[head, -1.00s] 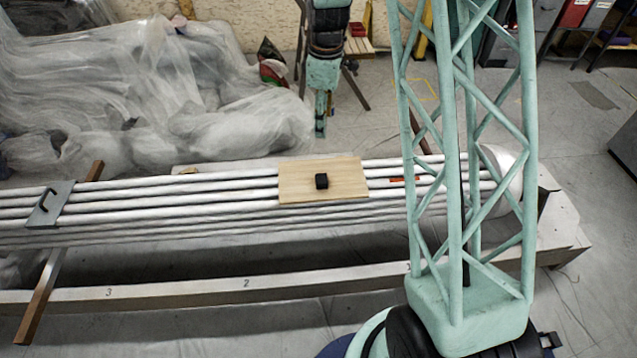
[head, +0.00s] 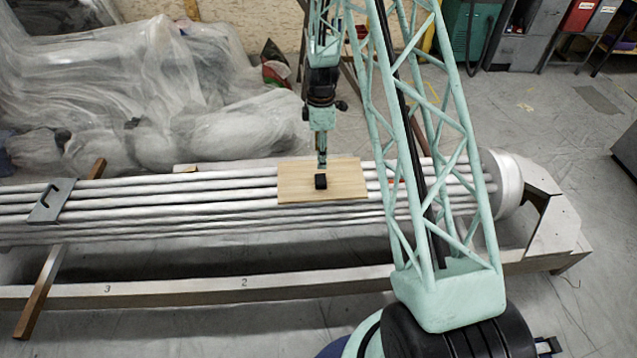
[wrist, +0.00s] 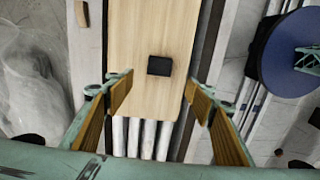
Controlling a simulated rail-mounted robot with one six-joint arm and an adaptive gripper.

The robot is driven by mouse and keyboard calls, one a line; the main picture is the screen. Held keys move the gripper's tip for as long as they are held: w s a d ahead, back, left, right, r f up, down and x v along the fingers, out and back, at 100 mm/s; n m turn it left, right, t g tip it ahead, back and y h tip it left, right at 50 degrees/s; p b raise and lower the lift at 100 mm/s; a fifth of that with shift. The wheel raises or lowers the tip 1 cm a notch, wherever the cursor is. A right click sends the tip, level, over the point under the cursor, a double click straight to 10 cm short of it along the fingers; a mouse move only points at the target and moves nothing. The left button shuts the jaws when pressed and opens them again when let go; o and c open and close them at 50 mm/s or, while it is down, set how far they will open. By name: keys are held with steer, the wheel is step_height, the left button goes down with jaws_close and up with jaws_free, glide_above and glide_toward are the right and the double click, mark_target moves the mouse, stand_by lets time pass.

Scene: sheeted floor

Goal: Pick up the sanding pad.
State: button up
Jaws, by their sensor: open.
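The sanding pad, a small black block (head: 321,181), lies on a light wooden board (head: 292,185) laid across a row of silver tubes. In the wrist view the pad (wrist: 159,66) sits on the board (wrist: 150,28), ahead of and roughly centred between my two fingers. My gripper (head: 321,164) points down at the far part of the board, just behind the pad in the head view. In the wrist view my gripper (wrist: 160,96) is open with nothing between its wood-toned fingers. I cannot tell its exact height above the board.
The silver tubes (head: 220,198) rest on a long frame (head: 180,291). A grey plate with a hooked slot (head: 51,202) lies on them at left. Plastic sheeting (head: 110,80) covers a heap behind. A blue round object (wrist: 288,62) shows at right in the wrist view.

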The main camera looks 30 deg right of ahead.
steer(key=shift+f, duration=0.2)
stand_by(0.3)
steer(key=b, duration=0.2)
glide_above(321, 179)
steer(key=shift+w+f, duration=0.1)
steer(key=shift+f, duration=4.2)
steer(key=shift+f, duration=0.1)
steer(key=shift+f+b, duration=0.45)
steer(key=shift+f, duration=2.05)
steer(key=shift+c, duration=0.5)
steer(key=c, duration=0.9)
